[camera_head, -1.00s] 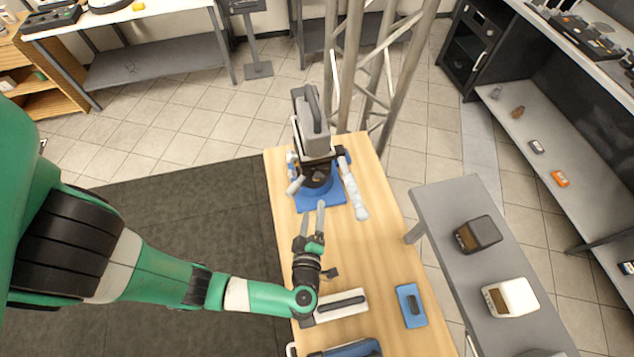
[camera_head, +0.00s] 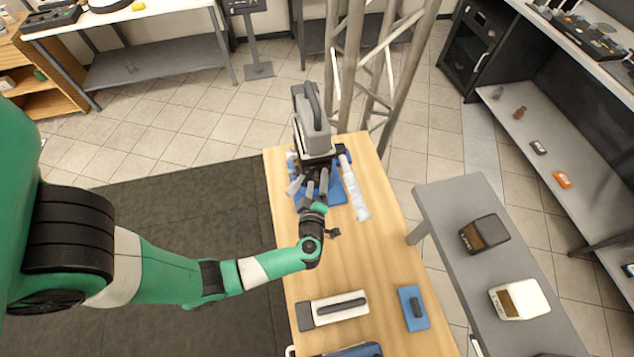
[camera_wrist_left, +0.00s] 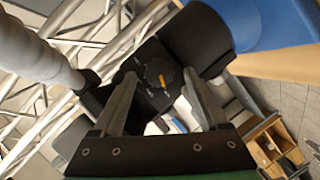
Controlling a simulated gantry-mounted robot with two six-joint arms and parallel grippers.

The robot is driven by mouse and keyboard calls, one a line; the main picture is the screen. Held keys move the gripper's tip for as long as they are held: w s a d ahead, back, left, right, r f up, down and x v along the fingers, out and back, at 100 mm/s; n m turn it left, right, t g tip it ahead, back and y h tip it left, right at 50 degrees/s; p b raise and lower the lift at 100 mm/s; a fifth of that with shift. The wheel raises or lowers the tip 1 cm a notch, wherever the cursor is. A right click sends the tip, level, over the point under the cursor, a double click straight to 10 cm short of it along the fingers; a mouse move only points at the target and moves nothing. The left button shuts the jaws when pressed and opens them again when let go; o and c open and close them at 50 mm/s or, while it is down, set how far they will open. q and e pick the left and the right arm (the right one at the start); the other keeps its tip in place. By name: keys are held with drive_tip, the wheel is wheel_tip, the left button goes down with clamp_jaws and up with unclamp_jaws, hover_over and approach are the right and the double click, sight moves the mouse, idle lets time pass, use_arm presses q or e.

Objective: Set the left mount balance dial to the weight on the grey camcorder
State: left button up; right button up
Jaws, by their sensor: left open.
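A grey camcorder (camera_head: 312,125) stands on a dark mount head above a blue base (camera_head: 335,195) at the far end of the wooden table. Any weight marking on the camcorder is too small to read. A black dial (camera_wrist_left: 155,72) with a yellow mark shows on the mount's dark face in the left wrist view; its small markings are not legible. My left gripper (camera_head: 317,180) is at the near side of the mount, and it partly hides the mount in the head view. In the left wrist view my left gripper (camera_wrist_left: 160,82) is open, its fingers on either side of the dial; contact cannot be told. My right gripper is out of view.
A pale handle (camera_head: 354,190) sticks out right of the mount. A white-and-grey block (camera_head: 335,310) and a blue plate (camera_head: 413,307) lie nearer on the wooden table. A grey bench (camera_head: 455,215) with two boxes stands to the right. A metal truss (camera_head: 400,85) rises behind the mount.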

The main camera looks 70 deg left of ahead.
use_arm(q)
clamp_jaws()
idle(0.3)
drive_tip(key=shift+r+p, duration=0.2)
drive_tip(key=shift+p, duration=0.5)
drive_tip(key=m+p, duration=0.1)
drive_tip(key=p, duration=0.1)
drive_tip(key=m+g+p, duration=0.1)
drive_tip(key=p, duration=0.2)
drive_tip(key=shift+w+r+m+g, duration=0.2)
drive_tip(key=shift+r+m+g, duration=0.1)
drive_tip(key=shift+r+m, duration=0.1)
drive_tip(key=shift+w+f+m+g+h+p, duration=0.15)
drive_tip(key=shift+m+g+h+p, duration=0.25)
drive_tip(key=shift+m+g+p, duration=0.5)
drive_tip(key=shift+w+d+f+m+g+p, duration=0.15)
drive_tip(key=shift+m+g+p, duration=0.15)
drive_tip(key=shift+m+p, duration=0.3)
drive_tip(key=shift+m, duration=0.3)
